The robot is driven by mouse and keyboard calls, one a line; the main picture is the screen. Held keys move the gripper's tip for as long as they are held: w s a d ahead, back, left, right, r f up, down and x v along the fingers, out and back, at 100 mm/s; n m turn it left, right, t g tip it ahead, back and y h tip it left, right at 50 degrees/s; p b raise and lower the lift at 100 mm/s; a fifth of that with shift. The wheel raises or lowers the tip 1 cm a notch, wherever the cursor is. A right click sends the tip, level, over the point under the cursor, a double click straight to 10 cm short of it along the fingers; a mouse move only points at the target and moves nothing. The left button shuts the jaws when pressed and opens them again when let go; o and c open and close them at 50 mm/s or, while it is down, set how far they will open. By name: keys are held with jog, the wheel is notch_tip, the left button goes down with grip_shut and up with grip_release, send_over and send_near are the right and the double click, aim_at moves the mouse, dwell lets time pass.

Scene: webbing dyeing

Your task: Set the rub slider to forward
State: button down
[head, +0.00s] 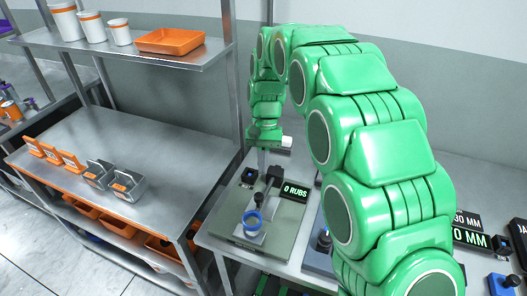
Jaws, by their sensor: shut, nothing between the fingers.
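The rub tester is a grey-green base plate (285,232) on the bench, with a black display reading "0 RUBS" (294,190) at its right. A black arm (271,182) stands over it, and a blue ring (252,220) sits on a pale pad at its front. A small dark block (249,175) at the back left of the plate may be the slider; its setting is too small to read. My gripper (262,168) points down above the back of the plate, just right of that block. It is shut and empty; I cannot tell whether it touches anything.
A shelf with white jars (91,27) and an orange tray (171,41) rises at left. Metal bins (125,185) stand on the left table (150,140), with free room behind them. Other devices with "MM" displays (468,237) stand at right, partly behind my arm.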

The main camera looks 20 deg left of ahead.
aim_at(258, 194)
jog(key=shift+s+d+f, duration=0.2)
jog(key=shift+s, duration=0.5)
jog(key=shift+s+d+f, duration=0.15)
jog(key=shift+s+d, duration=0.05)
jog(key=shift+s, duration=0.55)
jog(key=shift+s+d+f, duration=0.2)
jog(key=shift+s, duration=0.5)
jog(key=shift+s, duration=0.1)
jog(key=shift+s+f, duration=0.1)
jog(key=shift+s, duration=1.15)
jog(key=shift+w, duration=0.1)
